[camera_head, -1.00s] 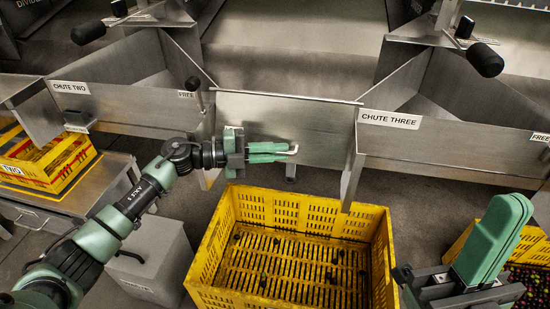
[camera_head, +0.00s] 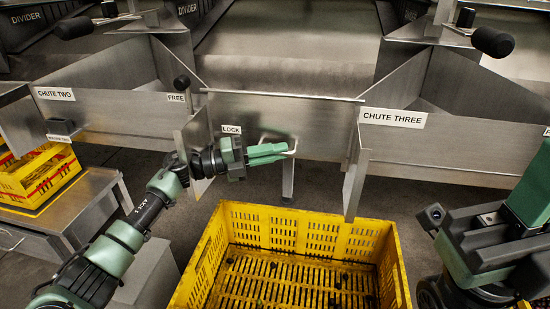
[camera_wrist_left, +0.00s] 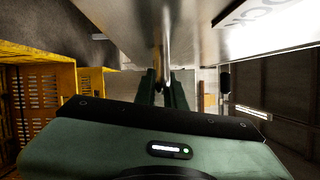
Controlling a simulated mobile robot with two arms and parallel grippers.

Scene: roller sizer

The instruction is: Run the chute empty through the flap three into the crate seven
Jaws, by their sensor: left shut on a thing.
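A steel flap plate (camera_head: 320,120) stands between the chute two and chute three panels, with a bent pale handle (camera_head: 292,145) on its front. My left gripper (camera_head: 272,153) is shut on this handle, from the left. In the left wrist view the fingers (camera_wrist_left: 165,90) close around a bright bar beside the steel plate. A yellow slatted crate (camera_head: 300,216) stands below and in front of the flap. It holds a few small dark pieces, and its number cannot be read. My right gripper (camera_head: 470,235) is partly in view at the right edge, its fingertips unclear.
A black-knobbed lever (camera_head: 182,85) stands beside the FREE label, left of the flap; a LOCK label (camera_head: 231,129) is near my left wrist. Chute three's panel (camera_head: 440,145) is at right. Another yellow crate (camera_head: 40,175) sits on a side table at left.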

